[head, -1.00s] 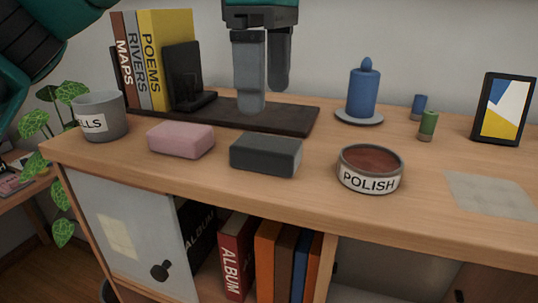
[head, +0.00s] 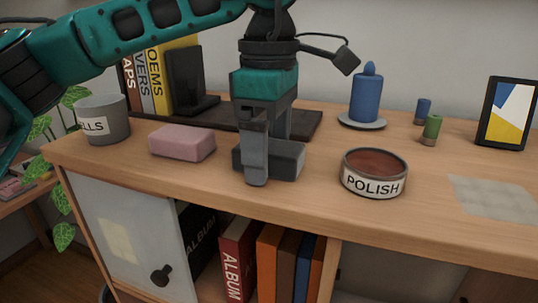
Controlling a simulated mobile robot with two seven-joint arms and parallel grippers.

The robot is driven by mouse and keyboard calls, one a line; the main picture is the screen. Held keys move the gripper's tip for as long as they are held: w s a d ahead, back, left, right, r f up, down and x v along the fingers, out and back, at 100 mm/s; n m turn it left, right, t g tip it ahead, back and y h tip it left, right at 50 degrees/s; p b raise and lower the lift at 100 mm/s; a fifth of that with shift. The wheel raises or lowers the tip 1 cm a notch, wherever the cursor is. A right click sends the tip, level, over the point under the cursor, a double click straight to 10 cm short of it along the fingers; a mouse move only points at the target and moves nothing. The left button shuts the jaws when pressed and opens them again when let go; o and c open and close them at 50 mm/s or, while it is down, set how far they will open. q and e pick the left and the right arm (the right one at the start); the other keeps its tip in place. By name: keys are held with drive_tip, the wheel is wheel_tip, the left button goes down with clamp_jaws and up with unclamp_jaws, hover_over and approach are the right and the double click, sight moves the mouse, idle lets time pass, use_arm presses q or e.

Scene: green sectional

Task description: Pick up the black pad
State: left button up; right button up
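The black pad (head: 287,163) is a dark grey rounded block lying flat near the front of the wooden desk top. My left gripper (head: 264,160) points down over it, one finger in front of the pad and the other behind. The fingers look spread apart around the pad, and the front fingertip reaches down close to the desk. The front finger hides the middle-left of the pad; the rear fingertip is hidden, so contact there cannot be seen. My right gripper is not in view.
A pink block (head: 182,143) lies left of the pad, and a polish tin (head: 374,186) stands to the right. A grey cup (head: 106,122), books (head: 154,87) with a black bookend (head: 184,75), a dark flat board (head: 308,127) and a blue candle (head: 366,97) stand around.

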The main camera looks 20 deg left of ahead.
use_arm(q)
drive_tip(key=c, duration=1)
drive_tip(key=shift+r, duration=0.1)
wheel_tip(320, 180, up, 9)
drive_tip(key=shift+r+p, duration=0.1)
drive_tip(key=shift+p, duration=0.45)
wheel_tip(320, 180, up, 11)
drive_tip(key=p, duration=0.2)
drive_tip(key=shift+p, duration=0.4)
drive_tip(key=shift+f, duration=0.2)
